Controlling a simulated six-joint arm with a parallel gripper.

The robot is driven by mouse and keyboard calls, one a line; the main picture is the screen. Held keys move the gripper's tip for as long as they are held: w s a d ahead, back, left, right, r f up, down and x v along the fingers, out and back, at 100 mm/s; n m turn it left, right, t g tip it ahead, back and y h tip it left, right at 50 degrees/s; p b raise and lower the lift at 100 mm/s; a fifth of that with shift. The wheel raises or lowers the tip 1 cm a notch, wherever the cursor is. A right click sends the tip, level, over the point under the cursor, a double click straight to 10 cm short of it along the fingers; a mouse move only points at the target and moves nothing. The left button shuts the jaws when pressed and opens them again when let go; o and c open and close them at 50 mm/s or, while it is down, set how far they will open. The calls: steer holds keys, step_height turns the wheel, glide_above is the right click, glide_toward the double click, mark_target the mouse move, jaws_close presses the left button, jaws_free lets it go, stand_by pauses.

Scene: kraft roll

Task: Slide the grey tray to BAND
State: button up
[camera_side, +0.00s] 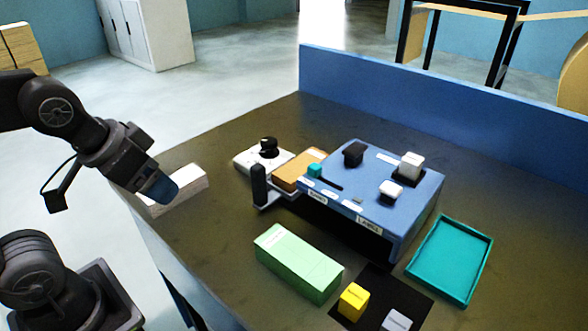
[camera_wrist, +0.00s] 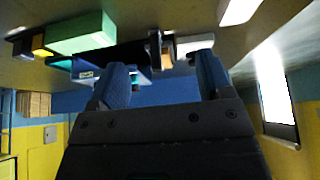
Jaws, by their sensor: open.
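A low grey piece (camera_side: 271,199), which I take for the grey tray, sits at the left end of the blue box (camera_side: 408,217). A dark upright post (camera_side: 259,186) stands on it, and an orange-brown block (camera_side: 300,170) lies just behind. Small white labels run along the box's front edge; one looks like LABEL (camera_side: 369,226), and the one to its left (camera_side: 317,196) is too small to read surely. My gripper (camera_side: 160,190) is open and empty, left of the tray and well apart from it. Its spread fingers show in the wrist view (camera_wrist: 162,68).
A white block (camera_side: 183,188) lies by my gripper. A pale base with a black knob (camera_side: 268,146) stands behind the tray. A green box (camera_side: 298,264), a yellow block (camera_side: 353,301) on a black mat and a teal tray (camera_side: 450,260) are in front. Bare table lies left of the green box.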

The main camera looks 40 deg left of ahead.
steer(key=shift+c, duration=0.2)
steer(key=shift+w+r, duration=0.1)
steer(key=shift+r, duration=0.05)
steer(key=shift+c, duration=0.8)
steer(key=w+r, duration=0.1)
steer(key=w, duration=0.1)
steer(key=w+r+g, duration=0.1)
steer(key=w, duration=0.2)
steer(key=w+d+r+g, duration=0.1)
steer(key=w+r, duration=0.1)
steer(key=shift+w, duration=0.25)
steer(key=shift+c, duration=0.8)
steer(key=g, duration=0.4)
glide_above(259, 178)
steer(key=a, duration=0.1)
steer(key=w, duration=0.1)
step_height(259, 178, down, 14)
steer(key=shift+a+r, duration=0.1)
steer(key=shift+a, duration=0.05)
steer(key=shift+c, duration=0.3)
jaws_close()
